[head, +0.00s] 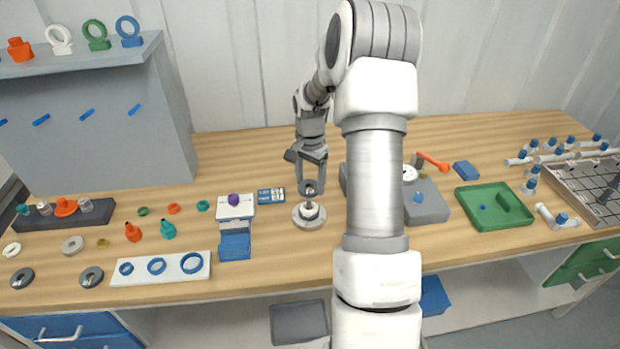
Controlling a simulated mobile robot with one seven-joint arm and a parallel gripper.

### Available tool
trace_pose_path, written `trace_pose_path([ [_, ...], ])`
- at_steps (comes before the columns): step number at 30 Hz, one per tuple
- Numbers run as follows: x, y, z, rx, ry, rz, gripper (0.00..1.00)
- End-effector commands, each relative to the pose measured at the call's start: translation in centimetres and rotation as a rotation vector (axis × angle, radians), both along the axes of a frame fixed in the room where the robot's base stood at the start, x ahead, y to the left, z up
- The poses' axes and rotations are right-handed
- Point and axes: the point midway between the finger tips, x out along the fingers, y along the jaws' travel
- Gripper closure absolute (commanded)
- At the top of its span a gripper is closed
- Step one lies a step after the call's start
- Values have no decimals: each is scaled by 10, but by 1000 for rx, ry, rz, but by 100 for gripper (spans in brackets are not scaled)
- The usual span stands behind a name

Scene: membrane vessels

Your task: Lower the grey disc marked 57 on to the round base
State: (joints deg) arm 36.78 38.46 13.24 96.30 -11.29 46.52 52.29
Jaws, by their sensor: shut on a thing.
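My gripper (311,181) points down over the round base (299,221) in the middle of the table. It is shut on a small dark grey piece (311,188), which looks like the grey disc; the number 57 cannot be read. The piece is just above the post or pale centre of the base. I cannot tell whether the two touch. The round base is a pale grey disc lying flat on the wood. Two other dark grey discs lie at the table's front left, one at the far left (22,278) and one beside it (91,277).
A blue and white card (271,196) and a white stand with a purple knob (235,208) lie left of the base. A grey block (429,205) is to the right, partly behind my arm. A green tray (470,213) stands farther right. Bare wood lies in front of the base.

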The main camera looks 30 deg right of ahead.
Motion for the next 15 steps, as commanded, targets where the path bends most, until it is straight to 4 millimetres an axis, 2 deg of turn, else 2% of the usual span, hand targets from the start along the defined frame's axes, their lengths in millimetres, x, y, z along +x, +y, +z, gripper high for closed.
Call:
trace_pose_path([
  [15, 0, 1, -40, 1, 1, 2, 83],
])
